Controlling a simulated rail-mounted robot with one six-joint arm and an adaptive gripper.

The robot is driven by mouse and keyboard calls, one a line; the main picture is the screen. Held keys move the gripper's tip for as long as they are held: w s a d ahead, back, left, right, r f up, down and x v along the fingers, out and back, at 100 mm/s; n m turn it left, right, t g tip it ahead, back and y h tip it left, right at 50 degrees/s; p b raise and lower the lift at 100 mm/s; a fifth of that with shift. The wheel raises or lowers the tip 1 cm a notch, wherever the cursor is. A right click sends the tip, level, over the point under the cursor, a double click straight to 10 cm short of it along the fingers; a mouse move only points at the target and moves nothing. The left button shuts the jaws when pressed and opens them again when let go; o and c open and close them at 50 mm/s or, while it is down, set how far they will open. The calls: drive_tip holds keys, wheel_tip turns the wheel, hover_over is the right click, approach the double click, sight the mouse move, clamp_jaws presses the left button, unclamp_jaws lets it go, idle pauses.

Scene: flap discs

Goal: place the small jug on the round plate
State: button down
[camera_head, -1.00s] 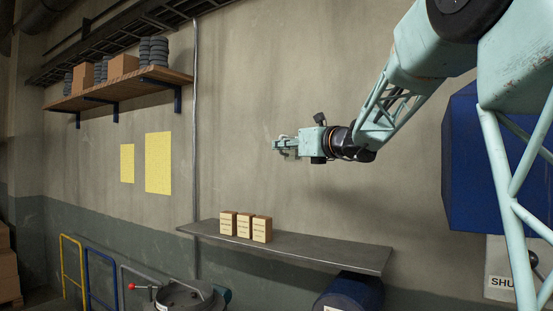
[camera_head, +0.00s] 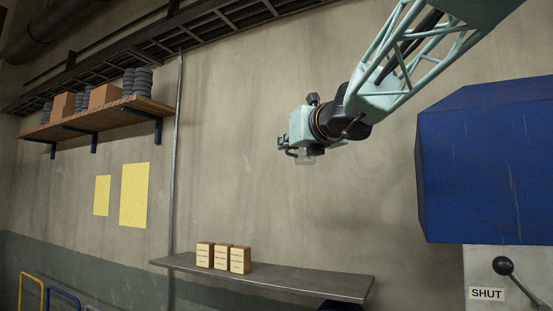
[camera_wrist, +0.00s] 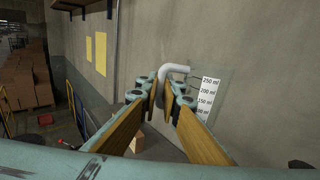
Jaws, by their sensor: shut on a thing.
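My gripper (camera_head: 286,144) is held out in front of the wall, high above the grey shelf. In the wrist view its two wood-faced fingers (camera_wrist: 168,88) are closed around the grey curved handle (camera_wrist: 173,69) of the small jug. The jug (camera_wrist: 207,95) is clear, with a white scale marked up to 250 ml, and lies to the right of the fingertips. In the head view the see-through jug (camera_head: 306,158) shows faintly beside the gripper. I cannot make out the round plate in the current views.
A grey wall shelf (camera_head: 320,284) carries three small labelled boxes (camera_head: 222,257) at its left. A wooden shelf (camera_head: 90,121) with discs and cartons is high at left. A blue cabinet (camera_head: 490,165) stands at right above a lever marked SHUT. A vertical pipe (camera_head: 175,170) runs up the wall.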

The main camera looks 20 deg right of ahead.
drive_tip(key=shift+m+h, duration=0.4)
drive_tip(key=shift+h, duration=0.2)
drive_tip(key=shift+s+d+r+b, duration=0.15)
drive_tip(key=shift+s+d, duration=0.05)
drive_tip(key=shift+s, duration=0.45)
drive_tip(key=shift+s+d+r+b, duration=0.15)
drive_tip(key=shift+s+d, duration=0.1)
drive_tip(key=shift+s, duration=0.4)
drive_tip(key=shift+s+d+r+b, duration=0.15)
drive_tip(key=shift+s+d, duration=0.05)
drive_tip(key=shift+s, duration=0.45)
drive_tip(key=shift+w, duration=0.25)
